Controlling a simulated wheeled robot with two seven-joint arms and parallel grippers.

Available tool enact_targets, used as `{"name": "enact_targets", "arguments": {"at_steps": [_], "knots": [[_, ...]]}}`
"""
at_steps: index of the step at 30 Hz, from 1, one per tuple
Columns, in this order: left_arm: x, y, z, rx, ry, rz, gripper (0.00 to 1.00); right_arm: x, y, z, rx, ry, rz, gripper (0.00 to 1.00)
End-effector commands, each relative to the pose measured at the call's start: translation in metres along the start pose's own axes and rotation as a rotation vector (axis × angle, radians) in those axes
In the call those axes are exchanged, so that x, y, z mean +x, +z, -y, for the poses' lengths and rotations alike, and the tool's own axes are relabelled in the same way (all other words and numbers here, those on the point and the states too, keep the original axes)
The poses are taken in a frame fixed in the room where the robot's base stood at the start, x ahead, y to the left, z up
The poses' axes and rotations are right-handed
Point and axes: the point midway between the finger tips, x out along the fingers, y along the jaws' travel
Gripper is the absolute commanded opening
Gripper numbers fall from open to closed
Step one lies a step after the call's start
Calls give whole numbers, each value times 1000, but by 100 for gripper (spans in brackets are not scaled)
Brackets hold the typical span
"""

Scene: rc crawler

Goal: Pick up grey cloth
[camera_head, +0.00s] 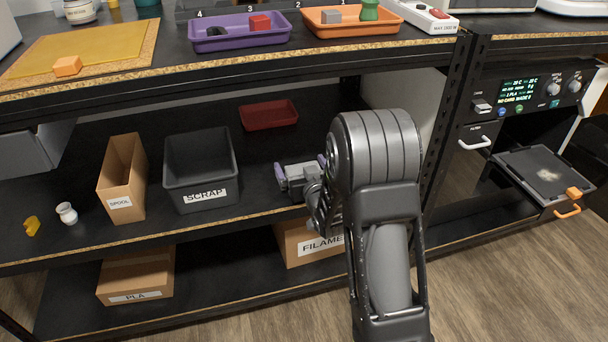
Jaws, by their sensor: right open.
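I cannot make out a grey cloth for sure in the head view. My right gripper (300,169) is open over the middle shelf, to the right of the black SCRAP bin. Its purple-grey fingertips are apart. A grey patch shows at the jaws, but I cannot tell whether it is cloth or part of the gripper. My right arm hides the shelf behind and to the right of it. My left gripper is not in view.
On the middle shelf (75,248) stand the SCRAP bin (183,170), a SPOOL box (134,185) and a dark red tray (269,113). The FILAMENT box (297,240) is below. A purple tray (205,43) and an orange tray (312,22) sit on the upper worktop.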

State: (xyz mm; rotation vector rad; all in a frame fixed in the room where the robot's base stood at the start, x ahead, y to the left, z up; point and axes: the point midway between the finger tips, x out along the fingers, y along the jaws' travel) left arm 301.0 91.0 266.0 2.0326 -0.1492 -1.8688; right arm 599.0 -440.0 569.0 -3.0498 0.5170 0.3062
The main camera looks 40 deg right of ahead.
Motion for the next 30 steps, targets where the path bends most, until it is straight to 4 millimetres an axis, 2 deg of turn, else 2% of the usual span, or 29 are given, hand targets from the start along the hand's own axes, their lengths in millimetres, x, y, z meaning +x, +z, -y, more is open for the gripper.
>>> {"name": "enact_targets", "arguments": {"at_steps": [6, 27, 30], "knots": [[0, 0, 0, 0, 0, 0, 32, 0, 0, 0, 0, 0, 0, 100], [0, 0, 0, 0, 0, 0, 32, 0, 0, 0, 0, 0, 0, 43], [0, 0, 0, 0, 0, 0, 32, 0, 0, 0, 0, 0, -1, 42]]}}
